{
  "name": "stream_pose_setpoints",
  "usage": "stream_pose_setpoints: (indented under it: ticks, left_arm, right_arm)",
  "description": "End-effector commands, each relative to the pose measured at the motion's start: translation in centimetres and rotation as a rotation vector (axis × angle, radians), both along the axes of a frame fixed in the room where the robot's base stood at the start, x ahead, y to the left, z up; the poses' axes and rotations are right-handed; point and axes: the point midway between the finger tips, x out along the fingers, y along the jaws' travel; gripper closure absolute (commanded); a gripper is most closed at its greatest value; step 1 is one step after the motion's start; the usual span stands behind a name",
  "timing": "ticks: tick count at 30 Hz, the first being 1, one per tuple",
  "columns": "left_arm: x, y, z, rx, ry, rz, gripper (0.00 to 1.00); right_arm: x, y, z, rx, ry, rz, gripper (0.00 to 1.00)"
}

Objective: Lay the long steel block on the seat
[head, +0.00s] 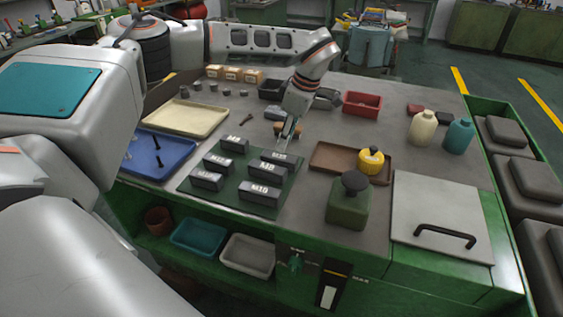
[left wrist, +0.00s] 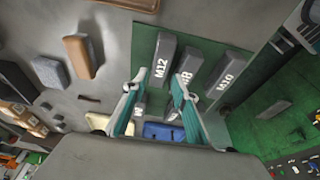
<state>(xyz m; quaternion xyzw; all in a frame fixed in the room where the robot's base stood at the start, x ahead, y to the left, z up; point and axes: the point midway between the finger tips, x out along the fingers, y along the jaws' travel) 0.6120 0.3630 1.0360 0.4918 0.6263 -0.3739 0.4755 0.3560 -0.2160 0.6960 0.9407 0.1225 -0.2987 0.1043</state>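Several dark steel blocks with white size marks stand on a green mat (head: 238,198). One marked M12 (left wrist: 162,62) lies just beyond my left fingertips in the left wrist view. One marked M10 (head: 260,191) is at the mat's near corner. My left gripper (head: 288,136) points down at the mat's far right edge. In the left wrist view its fingers (left wrist: 158,92) are apart, with no visible grip on a block. A brown-topped block (left wrist: 81,57) and a grey block (left wrist: 48,71) lie beside the mat. I cannot tell which thing is the seat. My right gripper is out of view.
A brown tray (head: 322,166) with a yellow container (head: 371,160), a green dark-capped container (head: 349,203) and a handled pale plate (head: 440,205) are right of the mat. A cream tray (head: 187,118) and a blue tray (head: 172,147) lie left. A red bin (head: 362,103) stands behind.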

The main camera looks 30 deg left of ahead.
Motion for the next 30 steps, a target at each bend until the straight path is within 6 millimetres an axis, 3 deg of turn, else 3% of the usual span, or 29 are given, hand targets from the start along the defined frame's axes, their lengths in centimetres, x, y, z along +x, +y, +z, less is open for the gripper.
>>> stream_pose_setpoints:
  ticks: [12,22,23,26,30]
  left_arm:
    - [-0.5,1.1,-5.0,-0.002,0.002,-0.001,0.72]
    - [-0.5,1.3,-5.8,-0.001,-0.002,-0.002,0.72]
    - [-0.5,1.3,-5.8,-0.001,-0.002,-0.002,0.75]
    - [-0.5,1.3,-5.8,-0.001,-0.002,-0.002,1.0]
    - [-0.4,1.3,-5.7,-0.001,-0.003,-0.003,1.0]
  right_arm:
    - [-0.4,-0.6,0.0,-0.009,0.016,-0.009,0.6]
    - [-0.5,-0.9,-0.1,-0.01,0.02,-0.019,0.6]
    - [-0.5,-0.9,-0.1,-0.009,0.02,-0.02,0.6]
    - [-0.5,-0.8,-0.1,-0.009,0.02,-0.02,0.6]
    - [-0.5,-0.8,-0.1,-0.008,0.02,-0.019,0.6]
